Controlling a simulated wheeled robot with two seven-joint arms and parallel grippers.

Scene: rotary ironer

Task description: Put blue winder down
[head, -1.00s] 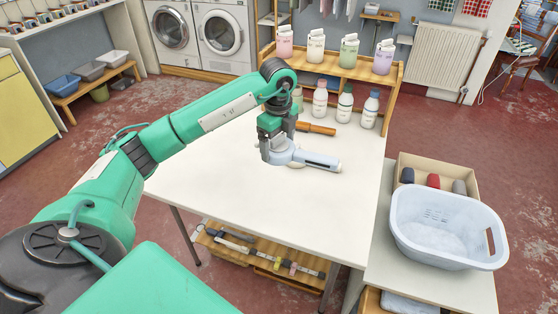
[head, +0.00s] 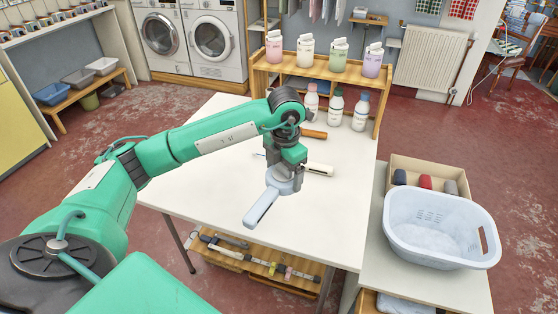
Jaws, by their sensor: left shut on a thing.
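The blue winder (head: 262,206) is a pale blue, elongated body with a dark slot along it and a rounded end. My left gripper (head: 284,180) is shut on its rounded end, over the white table (head: 210,180). The long end of the winder points down and left in the picture, toward the table's front edge. The grip hides part of the rounded end, and I cannot tell whether the winder touches the tabletop. My right gripper is not in view.
A cream-handled tool (head: 320,169) and an orange-brown handle (head: 313,133) lie behind the gripper. Bottles (head: 335,106) stand by the wooden shelf (head: 310,76) at the back. A laundry basket (head: 440,228) is at the right. The table's left and right parts are clear.

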